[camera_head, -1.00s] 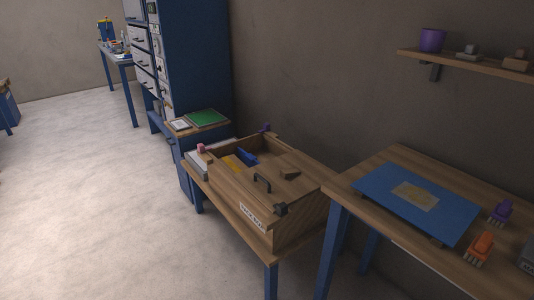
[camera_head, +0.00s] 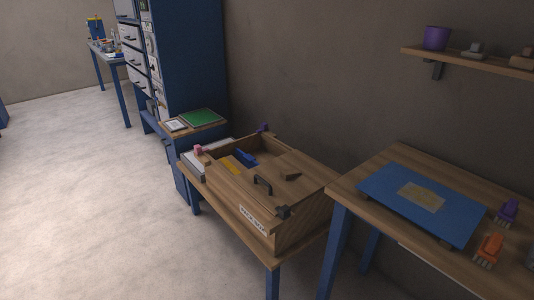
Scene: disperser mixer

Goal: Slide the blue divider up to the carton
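A wooden box (camera_head: 240,196) with a label on its front stands on a low wooden table with blue legs. A small blue piece (camera_head: 246,157), which looks like the blue divider, sits inside the box's open part. A flat yellow piece (camera_head: 231,165) lies just left of and in front of it. I cannot tell which thing is the carton. My gripper is not in view.
A wooden table (camera_head: 352,196) with a blue mat (camera_head: 385,203), a purple item (camera_head: 507,212) and an orange item (camera_head: 489,249) stands at right. A blue cabinet (camera_head: 188,60) stands behind the box. The floor (camera_head: 85,190) at left is clear.

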